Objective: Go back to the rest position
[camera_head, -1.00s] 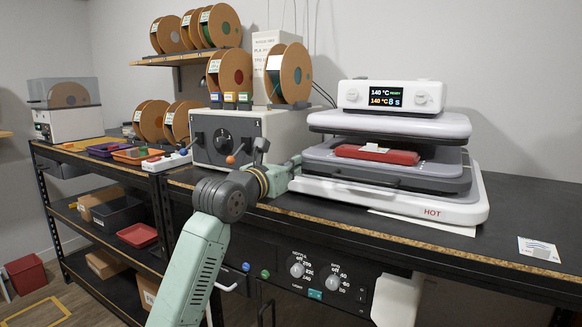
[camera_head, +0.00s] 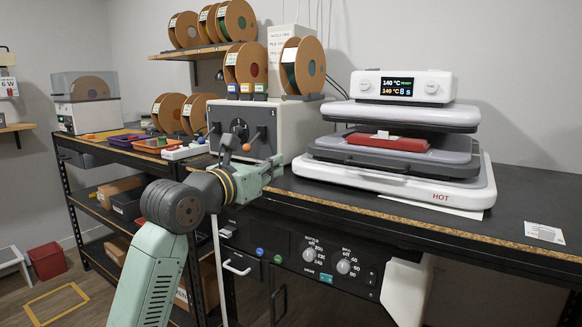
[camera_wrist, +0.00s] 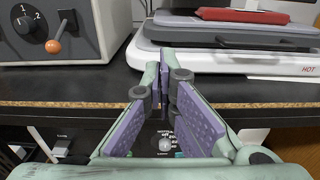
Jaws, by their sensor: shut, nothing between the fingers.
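My gripper (camera_head: 272,170) is held in front of the workbench edge, to the left of the heat press. It also shows in the wrist view (camera_wrist: 164,75), its purple-padded fingers reaching toward the bench edge with nothing between them. The fingertips come close together there. My arm is bent, with the forearm rising from the bottom of the head view.
The heat press (camera_head: 400,185), marked HOT, stands on the black workbench (camera_head: 500,205) with a red block (camera_head: 388,142) on it. A grey box with knobs (camera_head: 240,130) stands behind my gripper. Drawers and a knob panel (camera_head: 325,262) lie below the bench edge.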

